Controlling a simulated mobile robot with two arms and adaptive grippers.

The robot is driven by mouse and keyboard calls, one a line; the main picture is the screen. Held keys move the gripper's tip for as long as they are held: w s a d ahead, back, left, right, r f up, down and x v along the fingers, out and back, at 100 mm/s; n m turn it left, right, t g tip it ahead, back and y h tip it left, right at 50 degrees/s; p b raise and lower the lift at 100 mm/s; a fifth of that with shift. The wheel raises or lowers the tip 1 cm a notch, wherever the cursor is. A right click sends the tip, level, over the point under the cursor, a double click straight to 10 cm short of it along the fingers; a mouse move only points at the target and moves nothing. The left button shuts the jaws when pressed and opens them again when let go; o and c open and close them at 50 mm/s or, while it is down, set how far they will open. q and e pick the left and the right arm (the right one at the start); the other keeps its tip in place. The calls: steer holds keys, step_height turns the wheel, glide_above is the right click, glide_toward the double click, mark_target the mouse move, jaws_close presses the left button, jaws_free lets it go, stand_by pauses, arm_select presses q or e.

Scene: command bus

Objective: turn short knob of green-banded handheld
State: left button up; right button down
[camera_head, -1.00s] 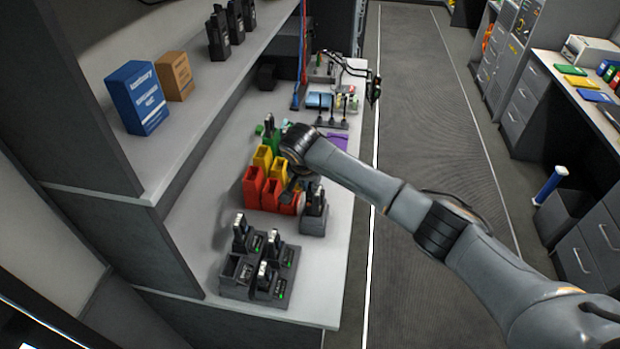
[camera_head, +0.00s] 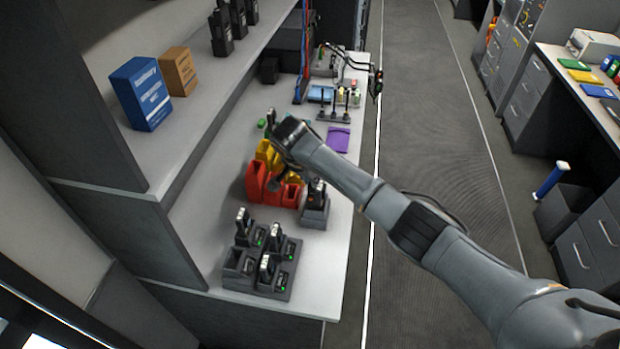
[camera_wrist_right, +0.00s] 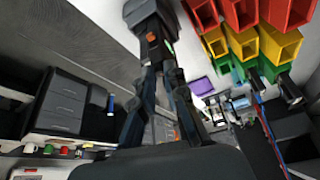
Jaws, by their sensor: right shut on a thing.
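A dark handheld (camera_head: 317,188) stands upright in a single grey charger (camera_head: 313,215) near the table edge, beside the red bins. In the right wrist view this handheld (camera_wrist_right: 152,36) is at the top, with an orange patch and a thin green strip on it. My right gripper (camera_wrist_right: 160,70) has its two fingers converging at the handheld's top end, shut on a small part there; the fingertips hide the knob itself. In the head view my wrist mostly hides this gripper. My left gripper is not in view.
A multi-slot charger (camera_head: 238,262) with several handhelds stands at the table's near end. Red bins (camera_head: 256,180) and yellow bins (camera_head: 264,152) stand close beside the gripper. A shelf (camera_head: 150,175) overhangs at left. The aisle (camera_head: 440,150) at right is clear.

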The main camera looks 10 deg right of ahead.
steer(key=c, duration=1.4)
jaws_free()
steer(key=shift+o, duration=0.2)
steer(key=v, duration=1.2)
